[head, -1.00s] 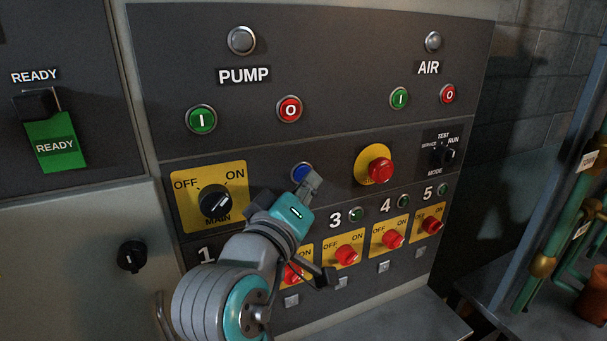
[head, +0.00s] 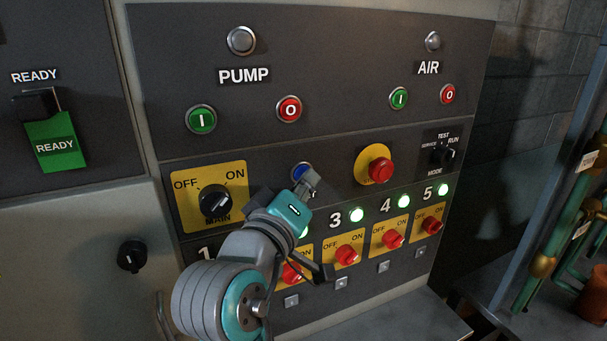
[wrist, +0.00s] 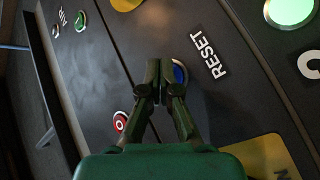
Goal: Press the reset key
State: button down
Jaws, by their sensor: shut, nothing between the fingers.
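The reset key is a round blue button (head: 302,169) in a metal ring on the dark panel, partly hidden behind my gripper in the head view. In the wrist view the blue key (wrist: 180,75) shows just right of my fingers, beside the white RESET label (wrist: 209,53). My gripper (head: 312,179) is shut and empty, with its fingertips (wrist: 160,68) at the key and overlapping its edge in the picture. I cannot tell whether they touch it.
A red mushroom button (head: 380,170) on a yellow disc is to the right. A black MAIN switch (head: 215,200) is to the left. Red switches (head: 393,239) line the row below, with lit green lamps (head: 403,201) above. A red O button (head: 289,109) is above the key.

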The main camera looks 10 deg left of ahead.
dwell(0.5)
jog(key=shift+s+d, duration=0.4)
jog(key=shift+s, duration=0.2)
jog(key=shift+s+d, duration=0.7)
jog(key=shift+s, duration=0.35)
jog(key=shift+s+d, duration=0.7)
jog(key=shift+s, duration=0.35)
